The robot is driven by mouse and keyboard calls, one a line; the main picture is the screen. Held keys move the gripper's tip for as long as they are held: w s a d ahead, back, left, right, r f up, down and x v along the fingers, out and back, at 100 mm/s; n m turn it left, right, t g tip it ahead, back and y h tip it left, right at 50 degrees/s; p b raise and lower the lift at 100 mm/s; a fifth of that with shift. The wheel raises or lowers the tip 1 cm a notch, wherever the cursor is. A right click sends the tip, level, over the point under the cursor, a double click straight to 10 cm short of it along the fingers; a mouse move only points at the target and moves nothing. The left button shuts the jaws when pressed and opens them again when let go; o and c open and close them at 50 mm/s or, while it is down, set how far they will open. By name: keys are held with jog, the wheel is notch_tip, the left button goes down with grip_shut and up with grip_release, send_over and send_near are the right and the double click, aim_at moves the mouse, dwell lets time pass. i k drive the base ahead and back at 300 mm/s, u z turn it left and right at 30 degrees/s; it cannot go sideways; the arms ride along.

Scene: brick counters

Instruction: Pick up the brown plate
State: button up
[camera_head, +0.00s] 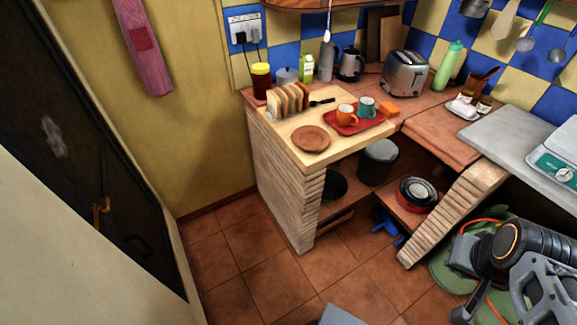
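The brown plate (311,138) is round and shallow. It lies flat and empty near the front left corner of the light wooden counter top (345,147). My arm shows at the lower right, folded close to my body, with black links and a grey part at the picture's edge. My gripper's fingertips cannot be made out, so its opening cannot be told. My arm is well apart from the plate, and nothing touches or covers the plate.
A red tray (374,127) with an orange cup (346,115) and a teal cup (367,107) stands right of the plate. Sliced bread (288,99) stands behind it. A brick support (283,190) holds up the counter. Tiled floor (235,262) in front is mostly clear.

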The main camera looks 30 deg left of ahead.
aim_at(309, 138)
jog(key=k, duration=0.5)
jog(key=u, duration=1.65)
jog(key=i, duration=0.5)
jog(key=u, duration=0.05)
